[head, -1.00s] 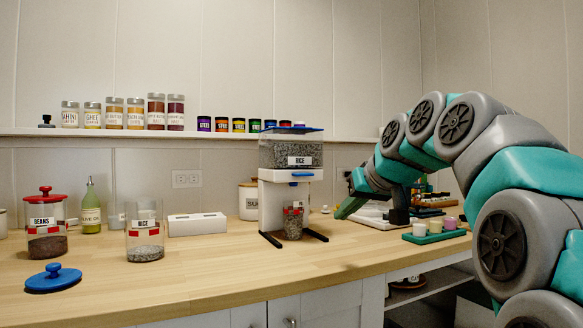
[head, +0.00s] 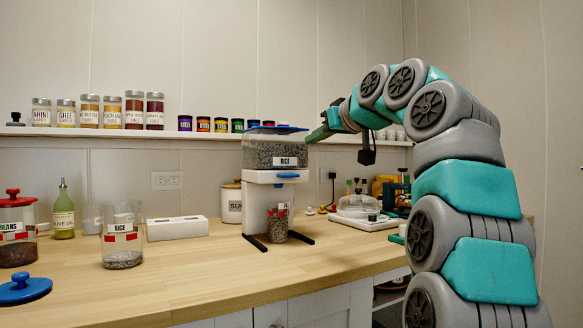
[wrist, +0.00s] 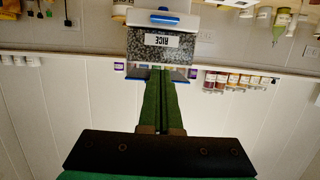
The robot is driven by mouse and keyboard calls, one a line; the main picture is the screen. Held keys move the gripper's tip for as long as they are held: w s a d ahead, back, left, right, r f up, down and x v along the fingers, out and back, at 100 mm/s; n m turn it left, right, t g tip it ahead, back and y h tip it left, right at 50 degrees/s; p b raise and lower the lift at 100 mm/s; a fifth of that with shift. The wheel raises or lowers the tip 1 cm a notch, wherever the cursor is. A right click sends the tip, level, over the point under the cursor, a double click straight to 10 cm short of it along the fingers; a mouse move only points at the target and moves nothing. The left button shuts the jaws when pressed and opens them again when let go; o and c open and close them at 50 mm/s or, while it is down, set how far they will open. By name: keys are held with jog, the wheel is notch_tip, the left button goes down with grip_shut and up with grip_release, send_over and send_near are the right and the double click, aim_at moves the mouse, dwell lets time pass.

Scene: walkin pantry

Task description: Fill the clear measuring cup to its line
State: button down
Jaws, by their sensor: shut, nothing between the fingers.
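The dispenser has a clear hopper labelled RICE (head: 275,155), full of grey grains, with a blue lid (head: 277,130) and a blue lever (head: 288,175) on its white body. A small clear cup (head: 277,226) with red marks stands upright under it, between the dark feet. Grey grains fill much of it; their exact level against the marks is too small to tell. My gripper (head: 309,138) is shut and empty, raised at the hopper's upper right side. In the upside-down wrist view its green fingers (wrist: 163,74) point at the hopper; contact cannot be told.
A clear RICE jar (head: 122,244), a BEANS jar (head: 16,235), a blue lid (head: 23,289) and a white block (head: 177,228) stand left on the counter. A glass-covered scale (head: 357,207) is right. A shelf of jars (head: 112,112) runs behind. The front counter is clear.

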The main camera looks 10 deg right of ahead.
jog(key=shift+w, duration=0.1)
jog(key=p, duration=0.2)
send_over(288, 175)
jog(key=d, duration=0.1)
jog(key=f, duration=0.2)
jog(key=shift+d+f, duration=0.2)
jog(key=shift+f, duration=0.2)
jog(key=shift+s+f+b, duration=0.2)
jog(key=shift+f+b, duration=0.1)
jog(key=shift+f, duration=0.15)
jog(key=shift+f+b, duration=0.5)
jog(key=shift+f, duration=0.95)
